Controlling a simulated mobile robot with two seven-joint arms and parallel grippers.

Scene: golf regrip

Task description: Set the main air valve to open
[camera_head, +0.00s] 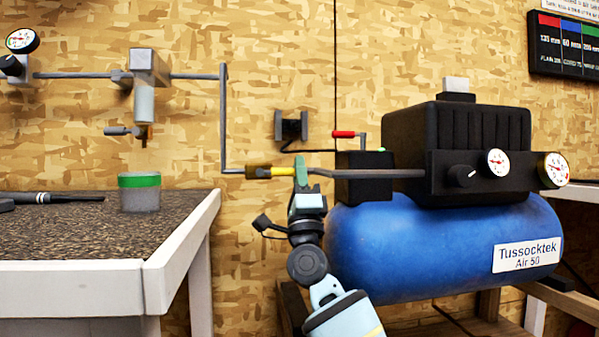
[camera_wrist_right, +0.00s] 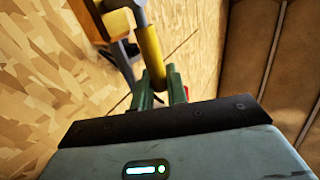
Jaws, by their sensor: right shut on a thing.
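The main air valve has a brass body (camera_head: 258,172) on the grey air pipe, left of the blue compressor. Its yellow lever (camera_head: 283,171) points right from the body and looks roughly in line with the pipe in the head view; its exact angle is hard to tell. My right gripper (camera_head: 301,178) is shut on the lever's right end. In the right wrist view the yellow lever (camera_wrist_right: 151,60) runs down between the green fingers (camera_wrist_right: 160,88). The fingers hide the lever's tip. My left gripper is not in view.
The blue compressor tank (camera_head: 430,245) stands close right of my right arm. A red-handled lever (camera_head: 344,134) sits just above the pipe. A white-edged bench (camera_head: 150,270) with a green-banded cup (camera_head: 139,191) is at the left. A bent pipe (camera_head: 223,115) rises left of the valve.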

